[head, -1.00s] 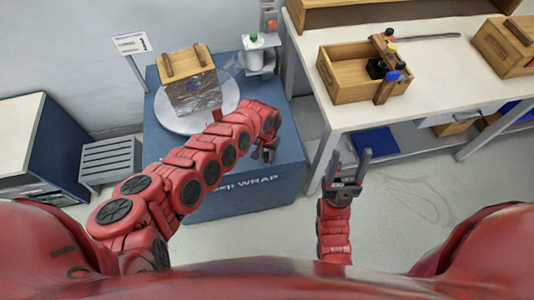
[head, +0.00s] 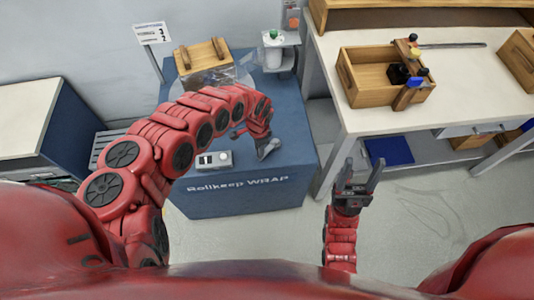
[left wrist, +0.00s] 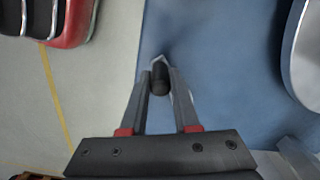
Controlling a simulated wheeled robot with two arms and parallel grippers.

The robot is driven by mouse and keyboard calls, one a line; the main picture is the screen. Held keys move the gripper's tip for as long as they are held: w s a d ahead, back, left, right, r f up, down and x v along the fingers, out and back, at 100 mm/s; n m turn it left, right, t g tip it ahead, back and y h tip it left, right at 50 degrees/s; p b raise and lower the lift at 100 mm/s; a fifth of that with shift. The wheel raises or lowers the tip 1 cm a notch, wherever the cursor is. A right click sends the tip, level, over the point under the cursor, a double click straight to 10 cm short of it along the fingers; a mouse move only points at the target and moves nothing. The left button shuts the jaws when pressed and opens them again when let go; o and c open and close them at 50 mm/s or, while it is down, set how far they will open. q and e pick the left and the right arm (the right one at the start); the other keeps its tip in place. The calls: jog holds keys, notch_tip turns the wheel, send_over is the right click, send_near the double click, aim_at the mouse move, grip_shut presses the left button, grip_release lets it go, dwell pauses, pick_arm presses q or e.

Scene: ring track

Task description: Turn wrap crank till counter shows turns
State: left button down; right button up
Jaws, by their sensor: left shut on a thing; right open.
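The blue wrap machine (head: 240,187), lettered "Rollkeep WRAP", stands below my left arm. Its small counter box (head: 213,160) shows a dark window with what looks like a 1. My left gripper (head: 266,148) is at the machine's front right. In the left wrist view, its fingers (left wrist: 158,85) are closed around a dark crank knob (left wrist: 159,79). The rest of the crank is mostly hidden. A wooden crate (head: 204,62) with film on it sits on the turntable, which my arm partly covers. My right gripper (head: 361,176) is open and empty, right of the machine.
A small sign (head: 151,33) with digits stands behind the machine. A white bottle with a green cap (head: 273,48) is on a side shelf. The workbench (head: 350,116) at the right holds an open wooden box (head: 372,88). Floor is clear near my right gripper.

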pick_arm(q)
jog(key=w+a+m+b, duration=0.1)
jog(key=m+b, duration=0.1)
jog(key=m, duration=0.1)
jog(key=shift+w+a+f, duration=0.2)
jog(key=shift+w+a, duration=0.15)
jog(key=m+b, duration=0.1)
jog(key=w+m+b, duration=0.1)
jog(key=shift+w+a+m, duration=0.2)
jog(key=shift+a+m, duration=0.1)
jog(key=shift+a, duration=0.1)
jog(key=shift+w+a+r+m+b, duration=0.1)
jog(key=shift+w+a+m+b, duration=0.2)
jog(key=shift+w+m+b, duration=0.55)
jog(key=shift+w+r+b, duration=0.1)
jog(key=shift+w+b, duration=0.35)
jog(key=shift+b, duration=0.25)
jog(key=c, duration=0.7)
grip_release()
jog(key=shift+s, duration=0.1)
jog(key=shift+o, duration=0.2)
